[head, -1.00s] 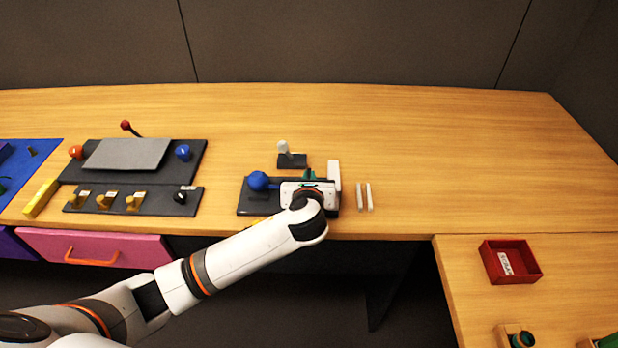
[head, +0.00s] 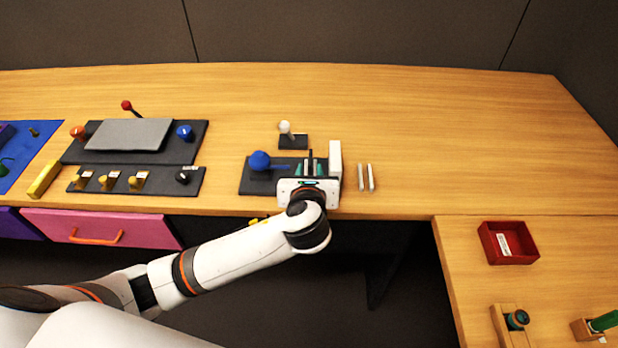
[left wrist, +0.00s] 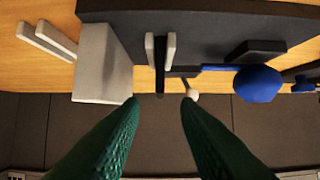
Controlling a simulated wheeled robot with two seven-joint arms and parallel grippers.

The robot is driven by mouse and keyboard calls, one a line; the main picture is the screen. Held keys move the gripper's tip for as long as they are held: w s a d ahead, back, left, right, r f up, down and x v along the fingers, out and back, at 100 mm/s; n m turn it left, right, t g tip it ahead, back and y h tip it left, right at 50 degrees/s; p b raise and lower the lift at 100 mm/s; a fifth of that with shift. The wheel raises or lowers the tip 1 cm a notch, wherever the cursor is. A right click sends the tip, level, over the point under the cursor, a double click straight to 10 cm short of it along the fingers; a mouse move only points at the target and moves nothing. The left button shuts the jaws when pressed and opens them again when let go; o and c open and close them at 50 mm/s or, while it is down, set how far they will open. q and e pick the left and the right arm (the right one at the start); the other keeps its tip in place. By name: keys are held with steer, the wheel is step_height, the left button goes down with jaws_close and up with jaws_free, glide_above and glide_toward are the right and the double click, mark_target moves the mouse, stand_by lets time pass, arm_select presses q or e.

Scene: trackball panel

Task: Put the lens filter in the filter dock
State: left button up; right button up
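No thing is plainly recognisable as the lens filter. A thin dark upright piece (left wrist: 160,65), possibly the filter, stands between two pale parallel strips (left wrist: 171,50) on the dark panel (head: 258,185); whether these form the filter dock I cannot tell. The dark piece also shows in the head view (head: 311,157). My left gripper (head: 309,170) is over the panel's front right part. In the left wrist view its green fingers (left wrist: 158,102) are apart with nothing gripped, and the strips lie beyond the gap. My right gripper is out of view.
A white block (head: 335,160) stands close right of the fingers, a blue ball (head: 259,161) left, and a white-knobbed stick (head: 285,128) behind. Two pale bars (head: 366,178) lie right. A red tray (head: 509,243) and wooden holders (head: 515,322) are on the side table.

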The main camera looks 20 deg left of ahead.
arm_select(q)
steer(key=v, duration=0.4)
steer(key=shift+s, duration=0.15)
stand_by(0.4)
